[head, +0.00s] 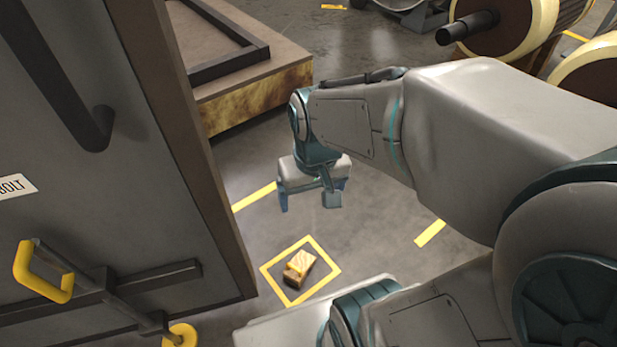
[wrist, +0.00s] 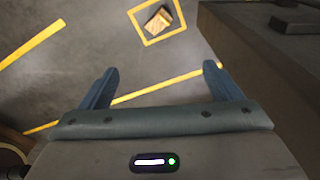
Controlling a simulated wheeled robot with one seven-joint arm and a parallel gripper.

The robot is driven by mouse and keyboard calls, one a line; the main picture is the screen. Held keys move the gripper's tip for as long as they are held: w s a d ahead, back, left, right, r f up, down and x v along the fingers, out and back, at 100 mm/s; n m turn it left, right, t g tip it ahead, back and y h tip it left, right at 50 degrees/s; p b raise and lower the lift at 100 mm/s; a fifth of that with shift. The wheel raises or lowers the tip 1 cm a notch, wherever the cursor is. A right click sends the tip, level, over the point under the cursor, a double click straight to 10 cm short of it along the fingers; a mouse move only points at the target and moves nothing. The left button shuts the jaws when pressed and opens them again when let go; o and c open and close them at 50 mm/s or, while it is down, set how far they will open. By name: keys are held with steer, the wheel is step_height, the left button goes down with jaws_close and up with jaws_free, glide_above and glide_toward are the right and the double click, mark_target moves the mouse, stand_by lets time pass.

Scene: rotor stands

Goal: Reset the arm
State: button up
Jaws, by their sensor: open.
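My gripper (head: 308,200) hangs from my arm near the middle of the head view, pointing down above the grey floor. Its two fingers are spread apart with nothing between them, as the wrist view also shows (wrist: 160,85). A small tan-and-brown block (head: 299,268) lies on the floor inside a yellow square outline (head: 331,269). The block also shows at the top of the wrist view (wrist: 158,19). My gripper is apart from the block, beyond it and higher up in the head view.
A grey door or panel (head: 90,190) with a yellow-handled bolt (head: 42,272) stands close on the left. A low platform with a dark frame (head: 255,95) is behind it. Large rotor drums (head: 525,25) stand at the back right. Open floor lies around the yellow square.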

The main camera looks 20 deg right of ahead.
steer(key=shift+s+d+r, duration=0.15)
steer(key=shift+s+r, duration=0.2)
steer(key=shift+s, duration=0.3)
step_height(320, 180, up, 37)
steer(key=t+p, duration=0.1)
steer(key=p, duration=3.3)
steer(key=shift+s+f, duration=0.15)
